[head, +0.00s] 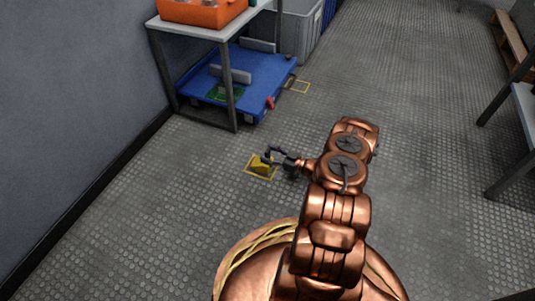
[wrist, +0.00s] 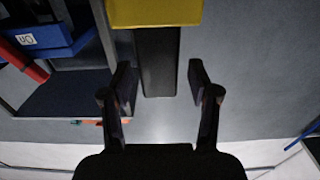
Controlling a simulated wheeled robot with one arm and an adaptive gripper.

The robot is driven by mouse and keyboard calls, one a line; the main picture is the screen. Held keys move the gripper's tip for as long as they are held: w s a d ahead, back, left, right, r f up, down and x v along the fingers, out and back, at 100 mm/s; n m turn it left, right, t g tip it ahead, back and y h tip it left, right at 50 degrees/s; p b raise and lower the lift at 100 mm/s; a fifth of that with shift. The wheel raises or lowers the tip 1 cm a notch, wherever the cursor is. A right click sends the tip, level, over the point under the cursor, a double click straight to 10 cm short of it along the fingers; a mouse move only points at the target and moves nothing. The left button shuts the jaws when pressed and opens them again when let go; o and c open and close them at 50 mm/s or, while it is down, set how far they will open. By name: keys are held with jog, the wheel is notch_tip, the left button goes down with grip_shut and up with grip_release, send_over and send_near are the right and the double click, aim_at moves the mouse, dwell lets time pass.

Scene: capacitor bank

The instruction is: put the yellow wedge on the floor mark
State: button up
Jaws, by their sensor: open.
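The yellow wedge (head: 260,164) stands on the floor inside a yellow outlined floor mark (head: 249,174). In the wrist view, its yellow part (wrist: 155,12) shows at the top edge, with a dark bar (wrist: 158,55) running down from it between the fingers. I cannot tell for sure whether the bar belongs to the wedge. My gripper (head: 270,157) is just to the right of and at the wedge, low over the floor. In the wrist view, my gripper (wrist: 160,77) is open, with a gap on either side of the dark bar.
A table (head: 182,27) with an orange crate (head: 203,12) stands at the back left. Under it is a blue cart (head: 205,82) with a red part at its corner. Another yellow outline (head: 301,87) lies beyond. The floor in the middle is clear; a wall runs along the left.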

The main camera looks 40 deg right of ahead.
jog(key=p+v, duration=0.5)
jog(key=v, duration=0.6)
jog(key=w+d+r+m+g+h, duration=0.1)
jog(key=w+d+r+h, duration=0.25)
jog(key=w+r, duration=0.5)
jog(key=w+d+r+g+h, duration=0.1)
jog(key=w+d+r+h, duration=0.3)
jog(key=w, duration=0.8)
jog(key=w+a+r+m+g+h, duration=0.1)
jog(key=w+a+r+g+h, duration=0.15)
jog(key=r, duration=0.45)
jog(key=w+a+r+m+g+h, duration=0.1)
jog(key=a+r+m, duration=0.1)
jog(key=a+r, duration=0.35)
jog(key=s+a+r+m+g, duration=0.1)
jog(key=s+a+r+g, duration=0.4)
jog(key=s+a+r, duration=0.8)
jog(key=s+a+r+g, duration=0.1)
jog(key=s+a, duration=0.4)
jog(key=s, duration=0.7)
jog(key=s+a+r+g+y, duration=0.1)
jog(key=s+a+g, duration=0.3)
jog(key=s, duration=0.8)
jog(key=s+a+r+m+g, duration=0.1)
jog(key=s+a+r+g, duration=0.1)
jog(key=s+a, duration=0.6)
jog(key=s, duration=0.4)
jog(key=shift+a+g+y, duration=0.15)
jog(key=shift+g+y, duration=0.2)
jog(key=shift+y, duration=0.05)
